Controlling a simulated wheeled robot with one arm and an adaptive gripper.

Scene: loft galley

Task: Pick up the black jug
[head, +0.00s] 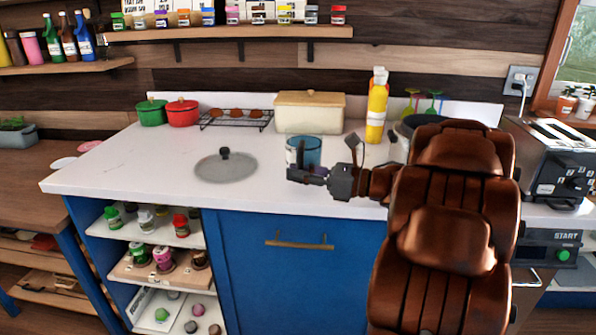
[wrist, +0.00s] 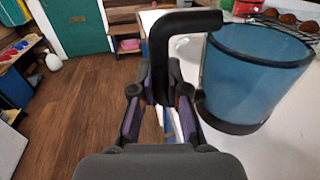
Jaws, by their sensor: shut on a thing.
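The jug (head: 312,150) has a see-through blue body with a black rim, base and handle. It stands upright near the front of the white counter, and its lower part is partly hidden by my gripper (head: 318,173) in the head view. In the wrist view the jug (wrist: 252,78) is at the right, and its black handle reaches left between the fingers. My gripper (wrist: 160,92) is shut on that handle. I cannot tell whether the jug's base touches the counter.
A grey glass lid (head: 226,168) lies left of the jug on the counter (head: 130,165). Behind are a cream bread box (head: 310,112), a wire rack (head: 236,119), red and green pots (head: 183,113) and a yellow bottle (head: 376,108). The front counter between lid and jug is clear.

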